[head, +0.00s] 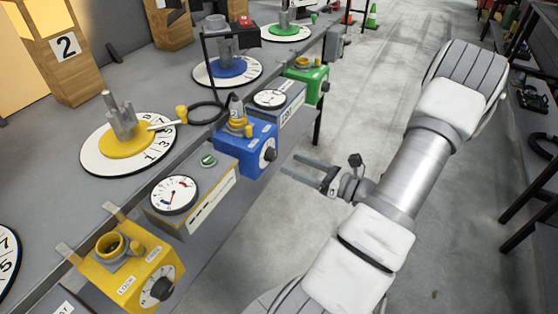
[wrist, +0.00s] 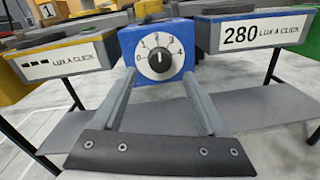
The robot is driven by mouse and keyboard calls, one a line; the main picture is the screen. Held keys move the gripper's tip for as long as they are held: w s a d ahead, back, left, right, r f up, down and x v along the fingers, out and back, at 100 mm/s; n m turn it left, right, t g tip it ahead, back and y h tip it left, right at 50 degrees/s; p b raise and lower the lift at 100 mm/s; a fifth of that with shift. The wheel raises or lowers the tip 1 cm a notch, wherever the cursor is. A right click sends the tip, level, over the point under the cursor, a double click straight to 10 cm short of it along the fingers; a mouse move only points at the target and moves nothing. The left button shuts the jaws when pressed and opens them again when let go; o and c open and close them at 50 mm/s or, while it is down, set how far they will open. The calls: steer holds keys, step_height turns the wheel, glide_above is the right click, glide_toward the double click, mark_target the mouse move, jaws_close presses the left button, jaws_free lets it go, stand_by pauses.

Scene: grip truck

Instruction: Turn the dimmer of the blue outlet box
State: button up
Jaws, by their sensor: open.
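The blue outlet box (head: 244,151) sits at the bench's front edge, between two meter boxes, with a yellow socket on its top. Its dimmer, a round black knob (head: 269,155), is on the side facing my gripper. In the wrist view the dimmer (wrist: 159,60) has a white pointer line and a scale numbered from 0 to 4; the line stands about upright, near 2. My gripper (head: 322,176) is open and empty, a short way out from the box. In the wrist view its two fingers (wrist: 160,85) flank the dimmer from below, with nothing between them.
A yellow outlet box (head: 131,268) and a green outlet box (head: 306,82) stand along the same edge. Meter boxes (head: 180,190) lie between them. In the wrist view a sign reads 280 LUX A CLICK (wrist: 265,32). The floor (head: 300,215) around my gripper is clear.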

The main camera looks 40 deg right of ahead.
mark_target(275, 156)
steer(key=b+x, duration=0.1)
steer(key=x, duration=0.4)
steer(key=shift+w+a, duration=0.1)
steer(key=shift+w, duration=0.2)
jaws_close()
